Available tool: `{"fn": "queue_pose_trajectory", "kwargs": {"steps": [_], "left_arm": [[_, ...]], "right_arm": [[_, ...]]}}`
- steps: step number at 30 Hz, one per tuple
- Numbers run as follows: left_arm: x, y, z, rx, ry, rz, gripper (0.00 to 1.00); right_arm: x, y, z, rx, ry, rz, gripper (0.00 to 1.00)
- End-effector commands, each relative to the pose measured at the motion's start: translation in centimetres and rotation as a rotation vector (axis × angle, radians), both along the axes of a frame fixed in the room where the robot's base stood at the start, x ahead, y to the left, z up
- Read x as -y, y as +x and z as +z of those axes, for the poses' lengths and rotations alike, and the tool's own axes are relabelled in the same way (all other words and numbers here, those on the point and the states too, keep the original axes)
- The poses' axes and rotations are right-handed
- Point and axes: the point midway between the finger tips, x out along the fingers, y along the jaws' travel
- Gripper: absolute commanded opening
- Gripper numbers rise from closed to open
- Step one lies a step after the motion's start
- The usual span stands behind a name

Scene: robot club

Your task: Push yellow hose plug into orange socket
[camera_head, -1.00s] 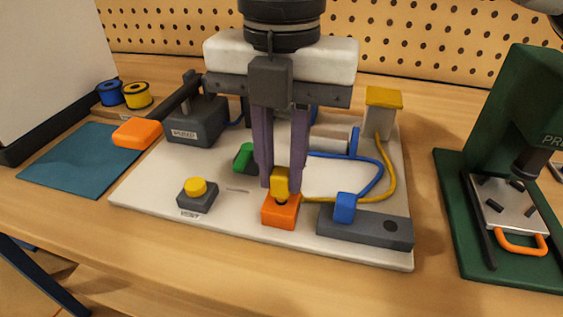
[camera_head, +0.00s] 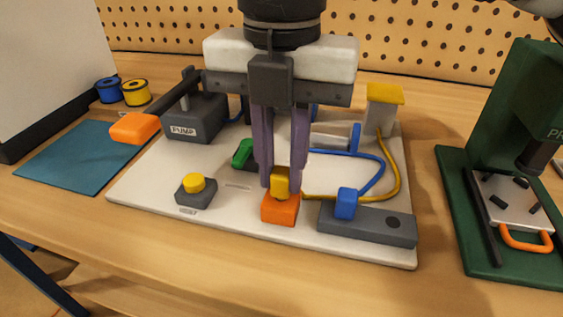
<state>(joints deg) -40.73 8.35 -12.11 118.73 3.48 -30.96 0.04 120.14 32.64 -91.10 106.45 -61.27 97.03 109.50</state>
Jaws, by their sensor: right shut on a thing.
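My right gripper (camera_head: 283,178) points straight down, its two purple fingers shut on the yellow hose plug (camera_head: 280,186). The plug is directly over the orange socket (camera_head: 279,210), a small block near the front edge of the white board. The plug's lower end meets the socket top, and no gap shows between them. How deep it sits inside cannot be told. The yellow hose (camera_head: 396,179) runs from the plug along the board and curves up to a grey post with a yellow top (camera_head: 384,95). My left gripper is not in view.
A grey block with a blue plug (camera_head: 347,203) stands close right of the socket. A yellow button (camera_head: 194,184), a green handle (camera_head: 243,153) and the pump (camera_head: 194,119) with its orange-ended lever are to the left. A green press (camera_head: 507,150) stands at right.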

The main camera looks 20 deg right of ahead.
Motion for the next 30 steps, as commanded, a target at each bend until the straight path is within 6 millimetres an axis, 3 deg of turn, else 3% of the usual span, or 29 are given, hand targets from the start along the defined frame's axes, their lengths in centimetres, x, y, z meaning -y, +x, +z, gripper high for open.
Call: {"fn": "queue_pose_trajectory", "kwargs": {"steps": [30], "left_arm": [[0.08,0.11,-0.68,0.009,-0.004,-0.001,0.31]], "right_arm": [[0.0,0.01,-0.86,0.0,0.0,0.0,0.0]]}}
